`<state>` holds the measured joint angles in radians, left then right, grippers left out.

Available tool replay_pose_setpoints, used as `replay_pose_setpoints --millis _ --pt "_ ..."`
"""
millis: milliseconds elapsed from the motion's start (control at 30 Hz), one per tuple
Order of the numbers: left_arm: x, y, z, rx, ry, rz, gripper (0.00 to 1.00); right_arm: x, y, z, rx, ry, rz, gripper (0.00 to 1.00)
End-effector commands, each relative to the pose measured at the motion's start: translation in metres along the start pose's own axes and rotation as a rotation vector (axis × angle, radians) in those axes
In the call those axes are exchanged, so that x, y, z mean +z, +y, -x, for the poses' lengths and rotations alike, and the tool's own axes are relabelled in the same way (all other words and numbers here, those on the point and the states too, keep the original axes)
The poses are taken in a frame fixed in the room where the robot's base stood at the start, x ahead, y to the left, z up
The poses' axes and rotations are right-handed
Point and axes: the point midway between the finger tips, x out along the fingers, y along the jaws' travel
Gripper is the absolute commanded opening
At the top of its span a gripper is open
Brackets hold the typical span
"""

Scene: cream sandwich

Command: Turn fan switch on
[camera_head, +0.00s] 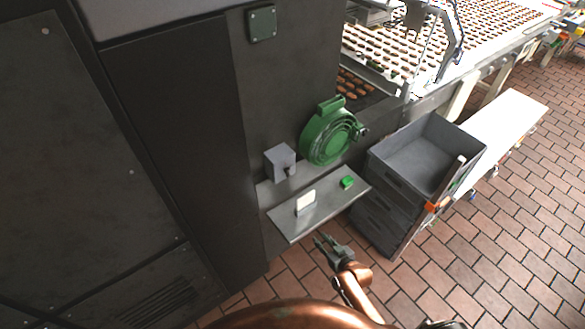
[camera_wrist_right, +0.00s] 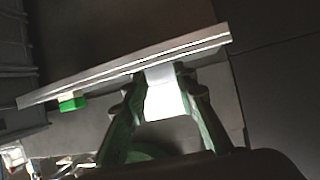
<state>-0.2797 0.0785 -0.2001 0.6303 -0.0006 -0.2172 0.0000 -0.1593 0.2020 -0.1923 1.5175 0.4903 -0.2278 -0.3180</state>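The green round fan (camera_head: 330,135) is mounted on the dark machine wall. A small grey box with a knob (camera_head: 280,162), which looks like the switch, sits on the wall left of it; its setting is too small to tell. My right gripper (camera_head: 322,239) is in front of and below the shelf, apart from the box. In the right wrist view its green fingers (camera_wrist_right: 160,85) are spread, with nothing held. A white block (camera_head: 306,202) stands on the shelf; it shows between the fingers in the wrist view (camera_wrist_right: 165,95). My left gripper is out of view.
A grey shelf (camera_head: 325,212) juts out below the fan, with a green piece (camera_head: 347,182) on it. Stacked grey crates (camera_head: 425,160) stand right of the shelf. A conveyor with biscuits (camera_head: 470,30) is behind. The brick floor (camera_head: 510,240) is clear at the right.

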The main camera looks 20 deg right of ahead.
Motion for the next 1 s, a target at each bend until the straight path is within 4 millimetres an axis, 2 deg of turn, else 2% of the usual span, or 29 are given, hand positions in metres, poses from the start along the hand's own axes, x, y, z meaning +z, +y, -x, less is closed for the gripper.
replay_pose_setpoints --millis 33,100,200,300,400,533,800,1000 --pt "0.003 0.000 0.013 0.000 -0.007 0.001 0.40 -0.068 -0.007 0.005 -0.022 0.091 0.010 0.26" --pt "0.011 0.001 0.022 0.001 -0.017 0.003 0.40 -0.138 -0.017 0.014 -0.051 0.194 0.022 0.26" --pt "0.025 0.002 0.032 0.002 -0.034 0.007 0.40 -0.217 -0.032 0.031 -0.089 0.315 0.037 0.26" --pt "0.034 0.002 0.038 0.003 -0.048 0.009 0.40 -0.268 -0.044 0.048 -0.117 0.397 0.048 0.26" --pt "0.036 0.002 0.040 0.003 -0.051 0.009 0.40 -0.297 -0.051 0.058 -0.133 0.444 0.054 0.26" --pt "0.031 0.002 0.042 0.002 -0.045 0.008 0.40 -0.311 -0.055 0.056 -0.139 0.463 0.057 0.26" --pt "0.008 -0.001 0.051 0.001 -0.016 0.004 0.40 -0.330 -0.061 0.020 -0.139 0.462 0.055 0.26" --pt "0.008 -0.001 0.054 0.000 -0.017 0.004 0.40 -0.338 -0.064 -0.001 -0.138 0.461 0.057 0.26"
